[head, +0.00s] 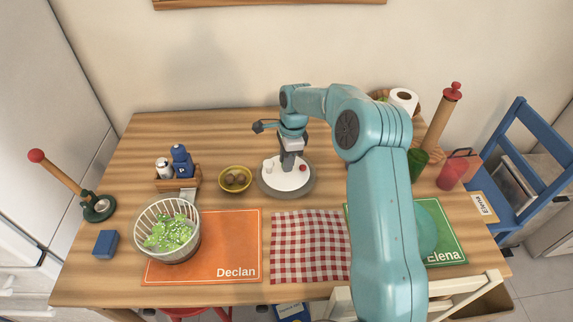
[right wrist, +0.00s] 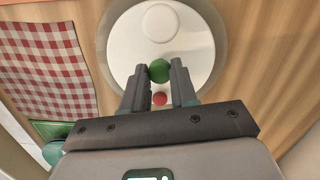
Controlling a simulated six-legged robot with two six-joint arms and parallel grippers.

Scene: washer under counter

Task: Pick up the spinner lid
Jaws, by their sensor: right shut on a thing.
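The spinner lid (head: 284,183) is a round white disc with a grey rim, at the middle of the wooden table in the head view. It also shows in the right wrist view (right wrist: 128,45), with a green knob (right wrist: 159,70) and a red button (right wrist: 160,99). My right gripper (head: 288,166) points down over the lid, and its fingers (right wrist: 159,72) are shut on the green knob. The lid looks flat and at table height; I cannot tell whether it touches the table. The spinner bowl (head: 143,241) with lettuce stands at the left. My left gripper is not in view.
A yellow bowl (head: 235,187) stands just left of the lid, with a wooden caddy (head: 182,184) of bottles beyond. An orange placemat (head: 235,235) and a checked cloth (head: 305,245) lie in front. A green cup (head: 417,163) and red cup (head: 450,176) stand at right.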

